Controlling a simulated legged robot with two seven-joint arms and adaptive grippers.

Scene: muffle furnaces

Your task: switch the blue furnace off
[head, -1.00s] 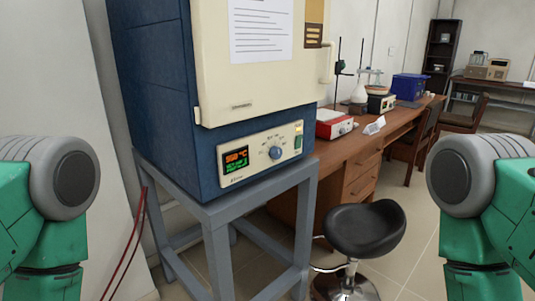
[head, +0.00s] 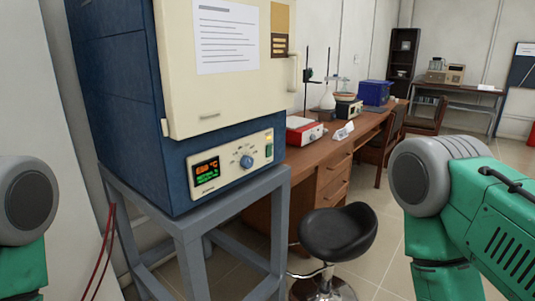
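The blue furnace (head: 118,90) stands on a grey metal stand (head: 190,222) left of centre, its cream door (head: 225,95) shut. Its control panel below the door has a lit display (head: 206,172) with orange and green characters, a blue round knob (head: 246,161) and a small green switch (head: 269,150) at the right end. The switch's position is too small to tell. Parts of my two green and grey arms show at the left and right edges. Both grippers are out of view, and nothing of mine touches the furnace.
A black round stool (head: 338,232) stands on the floor right of the stand. Behind it a wooden desk (head: 333,180) holds a red and white device (head: 303,130), a flask and a blue box (head: 375,92). Red cables (head: 102,250) hang left of the stand. Tiled floor shows between stool and right arm.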

